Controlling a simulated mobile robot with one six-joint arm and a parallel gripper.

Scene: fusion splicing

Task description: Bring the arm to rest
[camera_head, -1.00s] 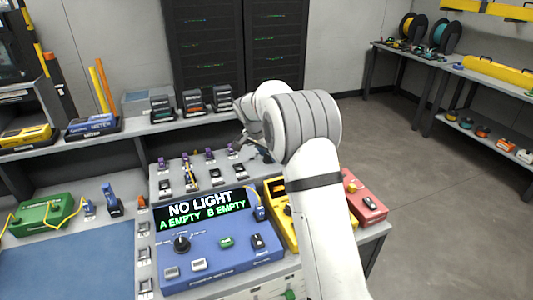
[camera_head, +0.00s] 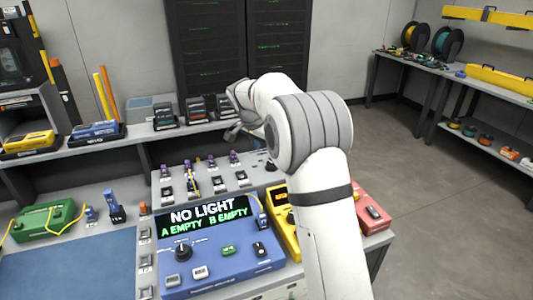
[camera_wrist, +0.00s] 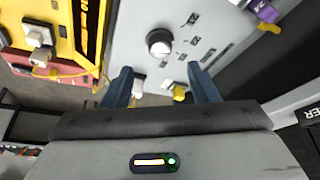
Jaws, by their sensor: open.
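My gripper (camera_wrist: 160,88) shows in the wrist view as two blue fingers spread apart, with nothing between them. It hangs above the grey panel (camera_wrist: 150,20), which carries a round knob (camera_wrist: 159,42) and small connectors. In the head view my white arm reaches up from the lower right and bends left over the bench. The wrist (camera_head: 236,112) is near the shelf edge, and the fingers are too small to make out there.
The blue power meter (camera_head: 222,255) reads "NO LIGHT, A EMPTY, B EMPTY". A yellow device (camera_head: 283,222) and a red device (camera_head: 374,213) stand beside my arm. A green box (camera_head: 42,222) is at left. Black modules (camera_head: 196,108) stand on the shelf close behind the wrist. Floor at right is clear.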

